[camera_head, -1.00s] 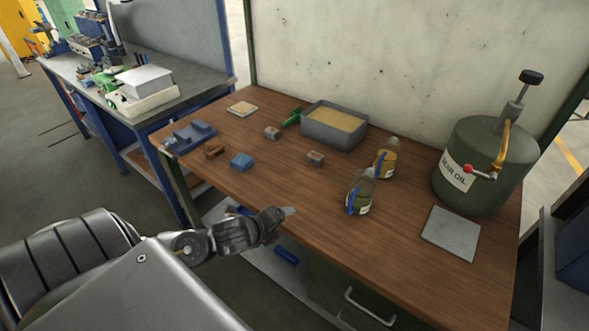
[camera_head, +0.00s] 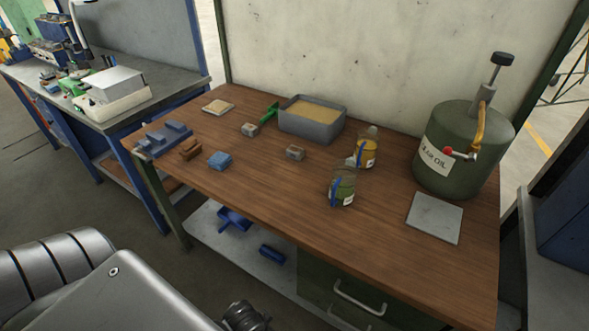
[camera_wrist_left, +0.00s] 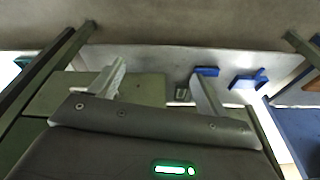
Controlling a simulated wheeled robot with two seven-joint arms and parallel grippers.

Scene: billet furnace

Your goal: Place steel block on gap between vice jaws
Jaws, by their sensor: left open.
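Two small grey metallic blocks lie on the wooden table in the head view: one (camera_head: 250,129) near the sand-filled tray, the other (camera_head: 295,152) nearer the table's middle. I cannot tell which is the steel block. A blue-grey vice-like fixture (camera_head: 165,138) with raised pieces sits at the table's left end; its gap is too small to make out. My left gripper (camera_wrist_left: 158,70) is open and empty in the left wrist view, its fingers apart, facing the under-table area. In the head view only a dark part of that arm's end shows at the bottom edge. My right gripper is not in view.
A rusty brown block (camera_head: 190,149) and a blue block (camera_head: 220,161) lie beside the fixture. The grey tray (camera_head: 310,124), two bottles (camera_head: 342,184) and a green oil can (camera_head: 462,150) stand further right. Blue items (camera_head: 235,218) lie on the lower shelf. The table's front middle is clear.

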